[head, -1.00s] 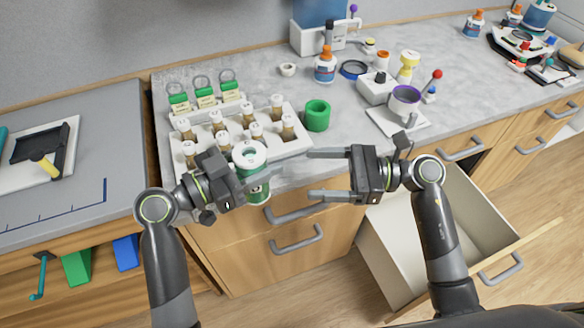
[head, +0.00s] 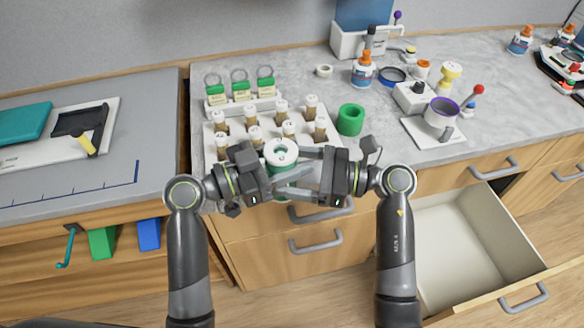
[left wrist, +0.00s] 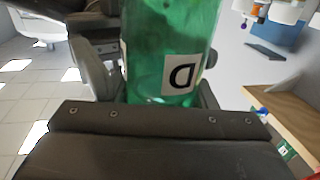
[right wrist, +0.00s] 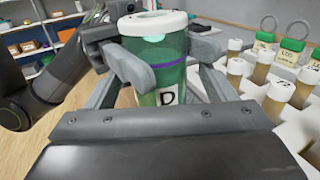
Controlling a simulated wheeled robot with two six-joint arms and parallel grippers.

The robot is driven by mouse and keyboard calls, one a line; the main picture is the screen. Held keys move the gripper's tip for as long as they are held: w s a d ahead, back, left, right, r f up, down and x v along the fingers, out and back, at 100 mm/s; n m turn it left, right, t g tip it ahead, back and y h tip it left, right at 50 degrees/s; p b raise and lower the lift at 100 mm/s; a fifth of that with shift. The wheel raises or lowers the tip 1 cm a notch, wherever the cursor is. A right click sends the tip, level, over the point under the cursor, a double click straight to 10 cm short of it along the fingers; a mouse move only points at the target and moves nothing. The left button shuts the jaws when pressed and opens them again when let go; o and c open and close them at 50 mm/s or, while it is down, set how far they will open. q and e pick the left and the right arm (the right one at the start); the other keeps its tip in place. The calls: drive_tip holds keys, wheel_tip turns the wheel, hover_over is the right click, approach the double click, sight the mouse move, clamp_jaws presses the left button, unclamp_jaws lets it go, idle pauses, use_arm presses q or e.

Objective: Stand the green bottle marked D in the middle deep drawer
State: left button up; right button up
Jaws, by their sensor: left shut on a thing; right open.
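The green bottle marked D has a white lid (head: 281,152) and a label reading D. It is held upright in front of the counter's edge. My left gripper (head: 280,178) is shut on the bottle from the left; the left wrist view shows its green side and label (left wrist: 181,75) close up. My right gripper (head: 305,172) is open, its fingers reaching to either side of the bottle (right wrist: 168,72). Whether they touch it cannot be told. The open deep drawer (head: 455,240), pale inside and apparently empty, is at lower right, partly behind my right arm.
A white rack (head: 210,160) of brown vials stands on the counter behind the bottle. A green ring (head: 351,119), glue bottle (head: 362,70) and purple-rimmed cup (head: 441,112) are further right. Shut drawers with grey handles (head: 316,241) lie below the grippers.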

drive_tip(key=c, duration=1.3)
use_arm(q)
drive_tip(key=o, duration=1.3)
